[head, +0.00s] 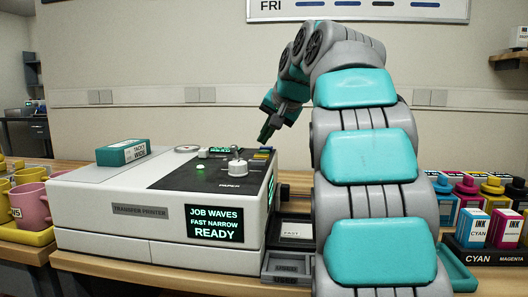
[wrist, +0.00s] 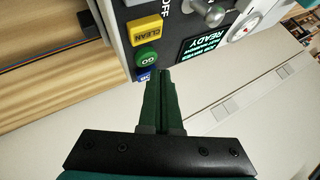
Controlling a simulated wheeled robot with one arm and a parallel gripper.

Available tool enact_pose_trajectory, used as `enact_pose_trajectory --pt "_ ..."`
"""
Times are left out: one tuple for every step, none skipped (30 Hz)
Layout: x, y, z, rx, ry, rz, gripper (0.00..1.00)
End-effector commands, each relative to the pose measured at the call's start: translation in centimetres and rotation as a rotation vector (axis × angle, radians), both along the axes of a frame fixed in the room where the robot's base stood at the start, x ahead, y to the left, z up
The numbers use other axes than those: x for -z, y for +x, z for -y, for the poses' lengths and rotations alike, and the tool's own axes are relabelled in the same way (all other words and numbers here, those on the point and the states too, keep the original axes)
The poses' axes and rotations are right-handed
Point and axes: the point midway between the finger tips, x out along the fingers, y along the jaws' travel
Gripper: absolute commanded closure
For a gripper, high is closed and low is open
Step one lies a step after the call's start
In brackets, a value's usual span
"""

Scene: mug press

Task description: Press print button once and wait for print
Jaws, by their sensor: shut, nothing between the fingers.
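The transfer printer (head: 150,240) is a white box with a dark top panel on the wooden counter. Its front screen (head: 213,223) reads JOB WAVES, FAST NARROW, READY. In the wrist view a green GO button (wrist: 147,58) sits between a yellow CLEAN button (wrist: 146,31) and a partly hidden blue button (wrist: 143,75). A small screen (wrist: 202,48) there also reads READY. No button label reading PRINT is legible. My gripper (head: 266,134) is shut and empty above the panel's back right; in the wrist view its fingertips (wrist: 162,74) appear beside the GO and blue buttons.
A teal and white box (head: 123,153) and a silver knob (head: 237,165) are on the printer top. Pink and yellow mugs (head: 32,200) stand at left. Dark trays (head: 290,262) lie beside the printer.

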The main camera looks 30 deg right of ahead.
Motion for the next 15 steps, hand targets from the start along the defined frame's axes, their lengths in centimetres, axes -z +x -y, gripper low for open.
enact_pose_trajectory --pt "0.06 0.00 -0.01 0.000 0.000 0.000 1.00" --pt "0.12 0.00 -0.03 0.000 0.000 0.000 1.00" --pt "0.22 0.00 -0.03 -0.001 0.001 0.001 1.00" --pt "0.31 -0.01 -0.03 -0.001 0.001 0.001 1.00" --pt "0.41 -0.01 -0.01 -0.001 0.001 0.001 1.00" --pt "0.54 -0.01 0.01 0.001 0.001 0.001 1.00" --pt "0.63 -0.02 0.01 0.001 0.000 0.001 1.00" --pt "0.73 -0.01 0.04 0.001 0.001 0.001 1.00" --pt "0.79 0.00 0.03 0.001 0.001 0.001 1.00" --pt "0.82 0.00 0.04 0.001 0.001 0.001 1.00" --pt "0.83 0.00 0.04 0.001 0.000 0.001 1.00" --pt "0.81 0.01 0.04 0.001 0.000 0.001 1.00" --pt "0.80 0.00 0.04 0.001 0.000 0.001 1.00" --pt "0.80 0.01 0.04 0.001 0.000 0.001 1.00" --pt "0.80 0.00 0.04 0.001 0.000 0.001 1.00"
